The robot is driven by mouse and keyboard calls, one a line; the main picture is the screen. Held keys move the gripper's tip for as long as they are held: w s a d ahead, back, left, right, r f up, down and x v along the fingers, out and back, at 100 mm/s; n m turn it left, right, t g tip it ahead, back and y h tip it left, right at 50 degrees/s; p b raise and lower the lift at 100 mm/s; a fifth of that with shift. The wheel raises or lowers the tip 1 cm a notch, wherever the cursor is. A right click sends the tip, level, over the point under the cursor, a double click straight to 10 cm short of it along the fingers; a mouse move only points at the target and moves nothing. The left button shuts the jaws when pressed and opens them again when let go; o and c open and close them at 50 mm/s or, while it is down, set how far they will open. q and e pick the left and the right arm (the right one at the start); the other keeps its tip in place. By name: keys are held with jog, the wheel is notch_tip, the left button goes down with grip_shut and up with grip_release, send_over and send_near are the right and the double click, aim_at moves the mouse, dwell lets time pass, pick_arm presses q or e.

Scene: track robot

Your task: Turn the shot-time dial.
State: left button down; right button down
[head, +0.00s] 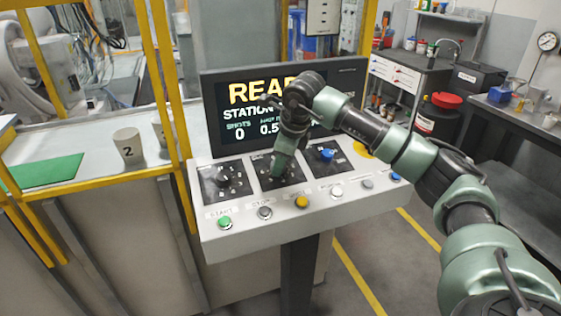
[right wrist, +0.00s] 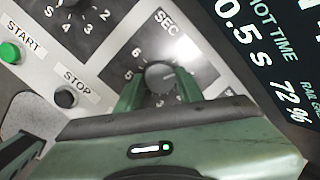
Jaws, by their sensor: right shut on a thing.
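The shot-time dial (right wrist: 160,75) is a dark round knob on the middle black plate of the console, with numbers around it and SEC above it in the right wrist view. My right gripper (right wrist: 160,90) is shut on this dial, one green finger on each side. In the head view my right gripper (head: 281,168) points down onto the middle plate and hides the dial. The screen (head: 245,118) shows READ..., partly covered by my arm, with SHOTS 0 and 0.5. In the right wrist view the screen (right wrist: 255,40) reads 0.5 s. My left gripper is not in view.
A black dial (head: 222,180) is on the left plate and a blue dial (head: 327,154) on the right plate. A green START button (head: 224,222), a STOP button (head: 264,212) and a yellow button (head: 301,202) line the front edge. Yellow posts (head: 168,90) stand left.

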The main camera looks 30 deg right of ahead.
jog(key=shift+r, duration=0.15)
dwell(0.3)
jog(key=c, duration=0.9)
grip_release()
jog(key=b+v, duration=0.1)
jog(key=v, duration=0.6)
jog(key=shift+s+r, duration=0.2)
jog(key=shift+r, duration=0.1)
jog(key=shift+f, duration=0.1)
